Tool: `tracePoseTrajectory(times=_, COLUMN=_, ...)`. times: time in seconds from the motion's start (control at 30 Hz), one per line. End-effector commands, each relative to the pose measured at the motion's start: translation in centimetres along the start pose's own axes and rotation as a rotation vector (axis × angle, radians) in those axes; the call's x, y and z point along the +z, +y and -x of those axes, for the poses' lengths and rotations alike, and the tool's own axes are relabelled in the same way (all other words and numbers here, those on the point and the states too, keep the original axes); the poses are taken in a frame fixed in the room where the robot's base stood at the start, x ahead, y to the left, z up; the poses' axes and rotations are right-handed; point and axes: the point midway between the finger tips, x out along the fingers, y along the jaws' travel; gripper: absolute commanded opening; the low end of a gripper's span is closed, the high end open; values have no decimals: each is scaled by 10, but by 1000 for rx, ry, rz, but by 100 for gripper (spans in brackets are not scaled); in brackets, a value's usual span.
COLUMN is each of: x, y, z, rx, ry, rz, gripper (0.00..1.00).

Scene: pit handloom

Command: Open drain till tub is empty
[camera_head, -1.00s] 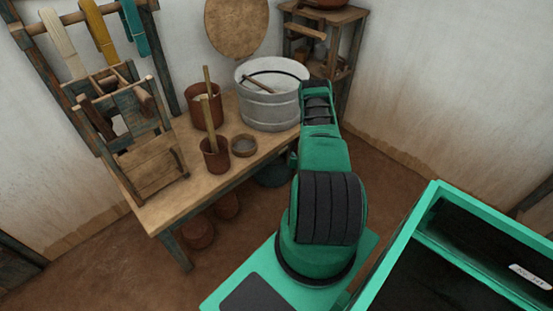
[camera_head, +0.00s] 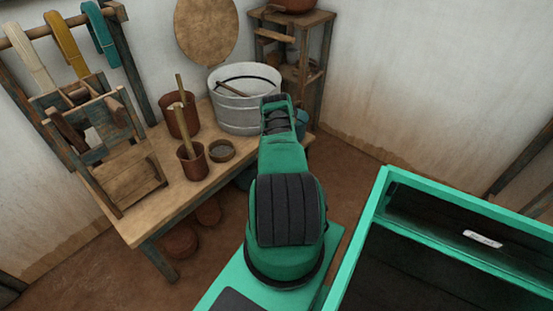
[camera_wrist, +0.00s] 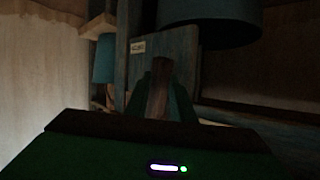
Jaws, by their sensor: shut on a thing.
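The grey metal tub (camera_head: 232,117) stands upright on the wooden table (camera_head: 135,220), with a stick and a dark curved line across its open top. Its water level cannot be made out, and no drain is clear. My arm reaches toward the tub's right side and hides my gripper in the head view. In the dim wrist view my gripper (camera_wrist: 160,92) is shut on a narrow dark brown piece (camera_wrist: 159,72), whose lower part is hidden. A dark blue rounded vessel (camera_wrist: 212,22) hangs into the top of that view.
Brown pots (camera_head: 193,162), a small bowl (camera_head: 221,151) and a wooden frame (camera_head: 125,175) occupy the table. A shelf stand (camera_head: 312,65) rises behind the tub. A blue vessel (camera_wrist: 104,60) and a labelled post (camera_wrist: 138,47) are close by. Bare floor lies right of the table.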

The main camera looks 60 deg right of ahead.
Motion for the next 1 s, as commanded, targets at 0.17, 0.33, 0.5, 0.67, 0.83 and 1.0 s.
tracePoseTrajectory(times=0.17, x=2, y=0, z=1, rx=0, ry=-4, rz=-2, gripper=30)
tracePoseTrajectory(times=0.33, x=2, y=2, z=1, rx=2, ry=-4, rz=-1, gripper=30)
tracePoseTrajectory(times=0.5, x=2, y=3, z=10, rx=3, ry=-5, rz=-1, gripper=30)
tracePoseTrajectory(times=0.67, x=3, y=2, z=35, rx=3, ry=-7, rz=0, gripper=30)
tracePoseTrajectory(times=0.83, x=3, y=2, z=68, rx=2, ry=-8, rz=2, gripper=30)
tracePoseTrajectory(times=1.0, x=4, y=2, z=94, rx=2, ry=-8, rz=1, gripper=30)
